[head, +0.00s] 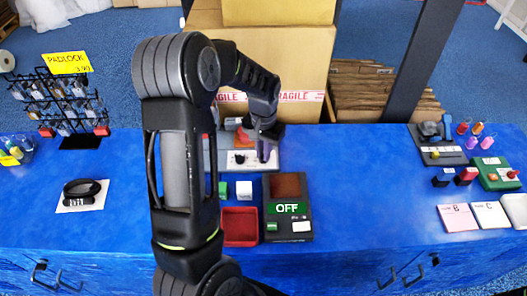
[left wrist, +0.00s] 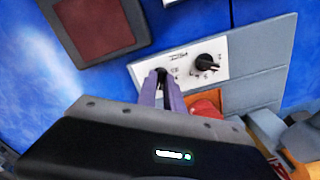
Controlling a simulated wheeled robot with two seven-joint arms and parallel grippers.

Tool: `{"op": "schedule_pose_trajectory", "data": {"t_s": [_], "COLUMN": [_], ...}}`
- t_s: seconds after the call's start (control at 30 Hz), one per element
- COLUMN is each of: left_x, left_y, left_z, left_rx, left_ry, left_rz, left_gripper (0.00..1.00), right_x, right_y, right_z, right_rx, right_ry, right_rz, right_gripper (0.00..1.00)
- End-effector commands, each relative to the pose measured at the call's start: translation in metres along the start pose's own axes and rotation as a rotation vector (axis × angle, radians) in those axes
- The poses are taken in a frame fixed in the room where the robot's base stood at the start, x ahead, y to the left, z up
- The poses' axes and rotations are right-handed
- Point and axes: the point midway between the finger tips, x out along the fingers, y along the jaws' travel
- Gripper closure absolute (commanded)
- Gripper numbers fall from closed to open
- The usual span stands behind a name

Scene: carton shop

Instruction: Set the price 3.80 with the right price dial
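The dial panel (head: 240,168) is a white plate on a grey unit at the table's back, below the big carton. Its left dial (head: 239,158) is a black knob, which also shows in the left wrist view (left wrist: 207,62). The right price dial (left wrist: 161,73) is mostly hidden behind my fingers. My left gripper (head: 265,150) points down at the panel's right end. In the left wrist view its purple fingers (left wrist: 160,85) are close together, with the dark knob between their tips. The price reading is not legible. My right gripper is out of view.
A dark device with a green OFF display (head: 287,208) stands in front of the panel, beside a red tray (head: 240,226). A padlock rack (head: 65,105) is at the left, with stamps and cards at the right. The blue table (head: 350,190) is clear right of the device.

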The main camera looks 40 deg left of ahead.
Motion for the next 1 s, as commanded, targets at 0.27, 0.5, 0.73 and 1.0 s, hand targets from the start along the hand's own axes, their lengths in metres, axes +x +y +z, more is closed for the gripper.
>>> {"op": "schedule_pose_trajectory", "data": {"t_s": [0.27, 0.5, 0.73, 1.0], "left_x": [0.000, -0.001, -0.025, -0.068], "left_y": [0.000, 0.000, 0.000, 0.000], "left_z": [0.000, 0.000, -0.001, -0.001], "left_rx": [-0.002, -0.002, -0.002, -0.002], "left_ry": [0.000, 0.000, 0.004, 0.003], "left_rz": [0.000, 0.000, 0.000, 0.000], "left_gripper": [0.69, 0.69, 0.69, 0.69], "right_x": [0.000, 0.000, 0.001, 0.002], "right_y": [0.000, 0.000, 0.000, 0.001], "right_z": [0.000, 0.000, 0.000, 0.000], "right_rx": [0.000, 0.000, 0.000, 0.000], "right_ry": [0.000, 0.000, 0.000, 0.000], "right_rz": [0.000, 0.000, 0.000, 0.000], "right_gripper": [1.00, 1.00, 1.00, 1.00]}}
